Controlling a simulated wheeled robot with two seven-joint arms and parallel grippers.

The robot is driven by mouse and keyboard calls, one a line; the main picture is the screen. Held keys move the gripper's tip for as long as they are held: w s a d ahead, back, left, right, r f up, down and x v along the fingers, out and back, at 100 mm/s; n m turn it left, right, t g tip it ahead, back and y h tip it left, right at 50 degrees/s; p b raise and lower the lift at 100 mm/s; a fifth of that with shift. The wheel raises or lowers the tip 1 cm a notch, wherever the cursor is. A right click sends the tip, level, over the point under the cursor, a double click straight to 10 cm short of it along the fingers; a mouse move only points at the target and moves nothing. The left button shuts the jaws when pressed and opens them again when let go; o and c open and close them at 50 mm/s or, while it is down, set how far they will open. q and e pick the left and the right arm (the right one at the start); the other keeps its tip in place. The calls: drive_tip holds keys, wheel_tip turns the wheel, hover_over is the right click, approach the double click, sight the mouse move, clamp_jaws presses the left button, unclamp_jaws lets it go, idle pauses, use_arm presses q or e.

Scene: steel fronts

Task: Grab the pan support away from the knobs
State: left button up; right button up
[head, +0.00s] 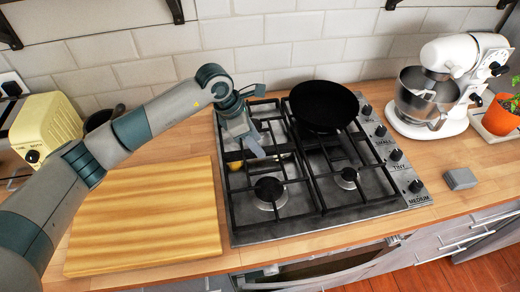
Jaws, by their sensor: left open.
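The pan support away from the knobs (308,196) is the left black grate of the steel hob (240,237). It lies flat over the left burners. My left gripper (246,152) is open and empty over the left edge of this grate, towards its back half, with its fingers pointing down. It hides part of the grate's left side, and I cannot tell whether the fingers touch the bars. The right pan support (378,186) lies beside it, nearer the knobs (396,155) along the hob's right edge. My right gripper is not in view.
A black pan (324,104) stands on the right grate's back half. A wooden board (145,225) lies left of the hob. A white stand mixer (450,80) and a small grey block (461,179) are on the right. A yellow toaster (48,127) stands at the far left.

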use_arm(q)
drive_tip(key=shift+s+d+f+p, duration=0.1)
drive_tip(key=shift+s+f+p, duration=0.05)
drive_tip(key=shift+f+p, duration=0.2)
drive_tip(key=shift+p+x, duration=0.55)
drive_tip(key=shift+x, duration=0.4)
drive_tip(key=shift+d+f, duration=0.15)
drive_tip(key=shift+f, duration=0.4)
clamp_jaws()
drive_tip(key=shift+r, duration=0.1)
idle(0.3)
